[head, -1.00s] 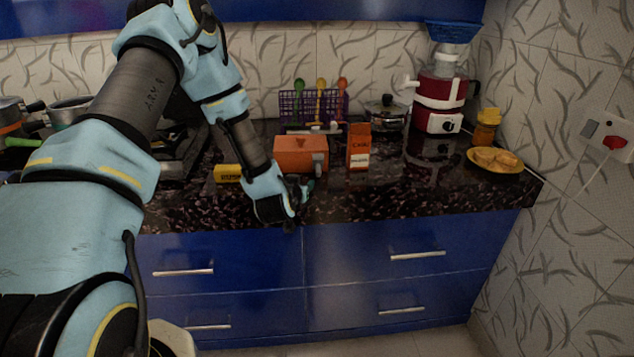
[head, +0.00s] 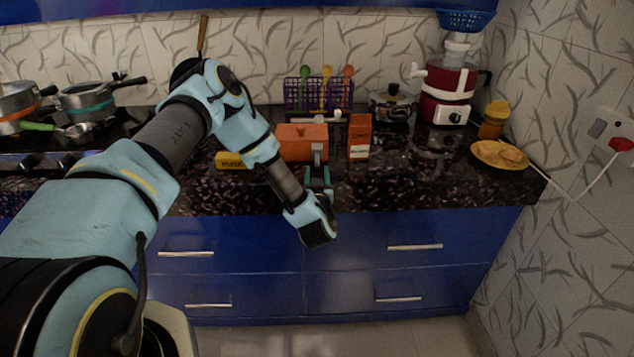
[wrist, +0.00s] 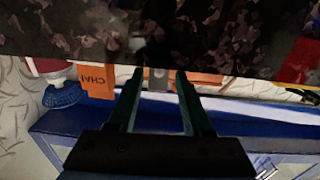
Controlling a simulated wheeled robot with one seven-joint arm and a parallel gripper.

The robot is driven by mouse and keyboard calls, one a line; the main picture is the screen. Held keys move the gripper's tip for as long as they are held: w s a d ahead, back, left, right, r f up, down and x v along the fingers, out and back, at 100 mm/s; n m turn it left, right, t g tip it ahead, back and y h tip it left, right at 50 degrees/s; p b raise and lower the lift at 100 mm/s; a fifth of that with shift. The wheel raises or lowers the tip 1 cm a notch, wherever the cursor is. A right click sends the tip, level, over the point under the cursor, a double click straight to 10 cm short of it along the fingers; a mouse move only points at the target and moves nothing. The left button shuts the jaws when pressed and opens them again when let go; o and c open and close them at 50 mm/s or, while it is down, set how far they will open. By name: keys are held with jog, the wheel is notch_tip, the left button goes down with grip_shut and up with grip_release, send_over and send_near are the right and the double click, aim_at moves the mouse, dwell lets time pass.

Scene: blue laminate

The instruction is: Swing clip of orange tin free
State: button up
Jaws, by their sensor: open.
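The orange tin (head: 296,140) stands upright on the dark speckled counter. Its grey clip (head: 318,152) shows on the front face, right of the middle. My gripper (head: 319,173) is in front of the tin, fingers pointing at it over the counter's front edge. In the wrist view, which is upside down, my gripper (wrist: 159,72) is open, with a dark green finger on either side. The clip (wrist: 158,78) shows between the fingertips, with part of the tin (wrist: 207,78) beyond. I cannot tell whether the fingers touch the clip.
A chai carton (head: 359,137) stands close to the tin's right. A yellow box (head: 230,160) lies to its left. A purple rack (head: 297,97) with spoons and a lidded pot (head: 393,104) stand behind. The front counter strip is mostly clear.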

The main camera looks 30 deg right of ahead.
aim_at(317, 165)
jog(key=shift+b+x, duration=0.7)
jog(key=shift+x, duration=2.35)
grip_shut()
